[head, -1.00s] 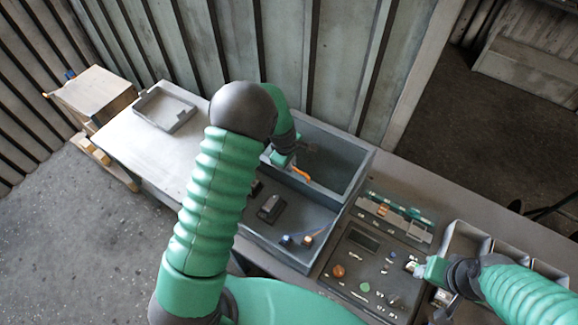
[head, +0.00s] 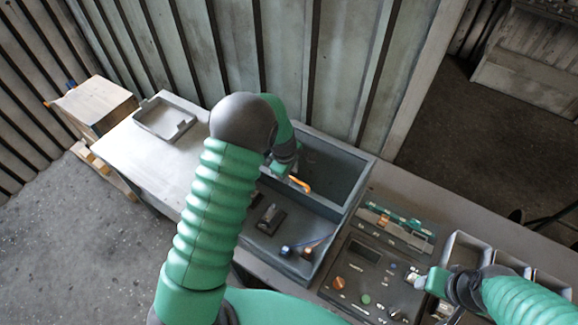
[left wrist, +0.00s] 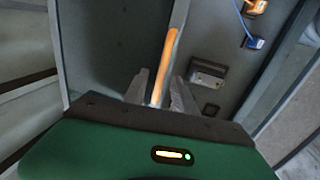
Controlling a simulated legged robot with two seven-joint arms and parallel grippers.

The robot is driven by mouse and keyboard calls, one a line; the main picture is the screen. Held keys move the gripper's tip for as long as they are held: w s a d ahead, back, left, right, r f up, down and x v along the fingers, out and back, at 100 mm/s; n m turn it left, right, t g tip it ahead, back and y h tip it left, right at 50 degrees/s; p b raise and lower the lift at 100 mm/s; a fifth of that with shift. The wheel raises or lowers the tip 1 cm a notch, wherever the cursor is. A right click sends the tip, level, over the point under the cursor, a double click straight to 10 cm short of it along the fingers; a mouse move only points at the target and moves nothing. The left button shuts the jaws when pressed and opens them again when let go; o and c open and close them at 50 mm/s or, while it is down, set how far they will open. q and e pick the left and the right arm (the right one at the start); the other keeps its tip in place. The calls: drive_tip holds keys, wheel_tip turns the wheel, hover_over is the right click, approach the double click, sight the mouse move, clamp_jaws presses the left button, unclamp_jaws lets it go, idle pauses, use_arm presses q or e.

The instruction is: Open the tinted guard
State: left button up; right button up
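The teal, see-through guard (head: 400,218) is a narrow strip along the back of the dark control panel (head: 350,270). Whether it is raised or lowered is unclear. My right gripper (head: 419,282) is at the panel's right edge, in front of the guard and apart from it; its fingers are too small to read. My left gripper (head: 288,176) is over the grey housing. In the left wrist view its two grey fingers (left wrist: 160,90) stand on either side of an orange bar (left wrist: 167,55); whether they grip it is unclear.
The grey open housing (head: 345,165) stands left of the panel, with a black block (head: 270,218) and blue and orange connectors in front. Grey bins (head: 465,248) lie right of the panel. A shallow tray (head: 165,118) and a wooden crate (head: 92,105) are at left.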

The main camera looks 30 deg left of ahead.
use_arm(q)
drive_tip(key=s+r+b, duration=0.3)
drive_tip(key=r, duration=1.3)
drive_tip(key=shift+a+b, duration=0.15)
drive_tip(key=shift+b, duration=0.15)
drive_tip(key=shift+f, duration=0.1)
